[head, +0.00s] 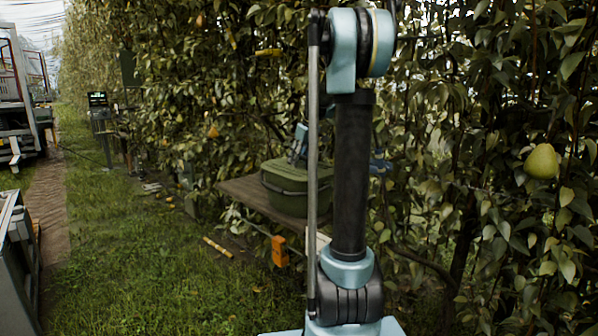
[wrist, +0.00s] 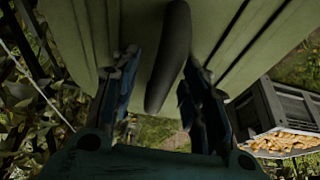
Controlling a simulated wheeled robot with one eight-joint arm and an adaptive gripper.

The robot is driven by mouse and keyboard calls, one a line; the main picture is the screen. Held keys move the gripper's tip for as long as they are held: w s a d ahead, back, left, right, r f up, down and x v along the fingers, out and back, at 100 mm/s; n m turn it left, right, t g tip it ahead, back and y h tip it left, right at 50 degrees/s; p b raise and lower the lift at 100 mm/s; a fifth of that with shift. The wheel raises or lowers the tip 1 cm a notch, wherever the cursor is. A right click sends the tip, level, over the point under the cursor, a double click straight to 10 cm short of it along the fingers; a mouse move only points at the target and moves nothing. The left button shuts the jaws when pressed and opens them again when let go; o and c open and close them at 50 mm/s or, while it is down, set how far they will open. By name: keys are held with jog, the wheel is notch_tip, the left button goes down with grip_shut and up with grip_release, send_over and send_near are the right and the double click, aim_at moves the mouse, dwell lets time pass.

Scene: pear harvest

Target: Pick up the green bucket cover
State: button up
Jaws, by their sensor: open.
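The green bucket cover (head: 292,174) sits on the green bucket (head: 288,199), which stands on a wooden table. In the wrist view the cover's ribbed green surface (wrist: 235,45) fills the top. A dark elongated handle (wrist: 168,60) runs along its middle. My gripper (wrist: 160,72) is open, with one finger to the left of the handle and one to the right. Gaps show between the handle and both fingers. In the head view my arm hides part of the bucket and cover, and the fingers cannot be made out clearly.
The wooden table (head: 247,193) stands against a dense leafy hedge. A pear (head: 542,161) hangs at the right. The wrist view shows a dark crate (wrist: 290,100) at right.

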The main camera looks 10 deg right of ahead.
grip_shut()
